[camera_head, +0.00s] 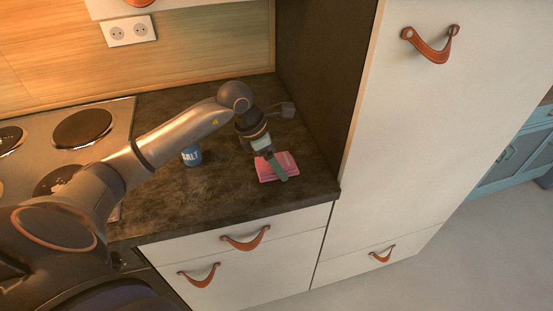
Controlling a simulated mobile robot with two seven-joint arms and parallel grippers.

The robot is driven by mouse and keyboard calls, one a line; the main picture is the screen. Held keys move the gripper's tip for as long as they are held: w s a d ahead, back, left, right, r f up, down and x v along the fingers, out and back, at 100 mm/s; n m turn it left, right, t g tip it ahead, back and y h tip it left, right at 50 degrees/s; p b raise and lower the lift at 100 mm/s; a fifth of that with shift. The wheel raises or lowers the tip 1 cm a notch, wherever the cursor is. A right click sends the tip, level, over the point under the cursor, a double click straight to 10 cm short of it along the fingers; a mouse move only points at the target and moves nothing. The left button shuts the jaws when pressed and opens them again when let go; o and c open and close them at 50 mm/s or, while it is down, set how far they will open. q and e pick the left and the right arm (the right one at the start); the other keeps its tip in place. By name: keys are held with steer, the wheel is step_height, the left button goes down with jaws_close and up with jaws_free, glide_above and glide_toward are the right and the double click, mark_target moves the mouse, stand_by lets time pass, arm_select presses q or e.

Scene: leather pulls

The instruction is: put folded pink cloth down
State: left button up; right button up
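The folded pink cloth (291,161) is at the right end of the dark countertop, close to the tall cabinet's side. My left gripper (277,172) points down at the cloth, and a green-grey finger lies across the cloth's upper face. A second finger is not clearly visible, so I cannot tell whether the gripper is open or shut on the cloth. The cloth appears to rest on the counter or just above it. My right gripper does not show.
A stove (50,140) with several hot plates is at the left. The tall white cabinet (400,140) bounds the counter on the right. Counter in front of the salt is clear.

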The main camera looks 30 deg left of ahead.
arm_select(q)
steer(key=shift+f+b, duration=0.25)
steer(key=shift+b, duration=0.05)
steer(key=o, duration=0.8)
steer(key=shift+o, duration=1.1)
steer(key=shift+s+f, duration=0.1)
steer(key=shift+d, duration=0.1)
steer(key=shift+s+r+p, duration=0.1)
steer(key=shift+r+p, duration=0.2)
steer(key=shift+r, duration=0.15)
steer(key=v, duration=1.2)
steer(key=shift+w+b, duration=0.3)
